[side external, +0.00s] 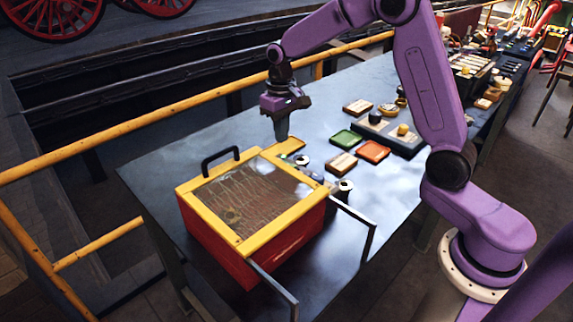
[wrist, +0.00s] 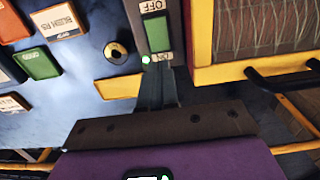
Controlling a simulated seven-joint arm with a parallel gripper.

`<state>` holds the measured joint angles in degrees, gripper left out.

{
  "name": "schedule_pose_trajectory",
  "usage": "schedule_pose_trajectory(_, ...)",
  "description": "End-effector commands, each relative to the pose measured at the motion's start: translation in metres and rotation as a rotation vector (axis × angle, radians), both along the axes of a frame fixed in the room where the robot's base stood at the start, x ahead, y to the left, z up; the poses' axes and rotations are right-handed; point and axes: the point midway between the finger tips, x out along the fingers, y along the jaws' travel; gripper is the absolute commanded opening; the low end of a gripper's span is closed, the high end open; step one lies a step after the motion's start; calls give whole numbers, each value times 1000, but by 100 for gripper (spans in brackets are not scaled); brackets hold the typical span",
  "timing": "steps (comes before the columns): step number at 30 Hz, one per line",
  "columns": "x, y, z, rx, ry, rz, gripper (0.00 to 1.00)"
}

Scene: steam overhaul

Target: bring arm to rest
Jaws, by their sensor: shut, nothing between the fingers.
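My gripper (side external: 281,131) points down over the table, just behind the far right edge of the red and yellow box (side external: 262,246). Its fingers are shut with nothing between them. In the wrist view the shut fingers (wrist: 156,72) lie over the lower end of a switch panel with a green rocker (wrist: 156,33) and an OFF label (wrist: 160,6). A small green light (wrist: 146,60) glows beside the fingertips. I cannot tell whether the fingertips touch the panel.
Green (side external: 346,138) and orange (side external: 374,151) blocks and labelled pieces lie to the right. A yellow railing (side external: 150,117) runs behind the table.

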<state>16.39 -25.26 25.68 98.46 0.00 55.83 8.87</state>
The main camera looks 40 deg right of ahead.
Motion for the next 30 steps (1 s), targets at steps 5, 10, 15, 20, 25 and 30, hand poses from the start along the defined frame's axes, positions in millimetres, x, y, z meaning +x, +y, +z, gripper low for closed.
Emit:
schedule_pose_trajectory(5,0,0,2,0,1,0,0)
schedule_pose_trajectory(10,0,0,2,0,1,2,0)
schedule_pose_trajectory(15,-14,13,7,1,-2,55,0)
schedule_pose_trajectory(20,-50,37,18,2,-7,182,0)
schedule_pose_trajectory(25,-98,57,27,4,-11,338,0)
schedule_pose_trajectory(30,-150,68,34,6,-14,491,0)
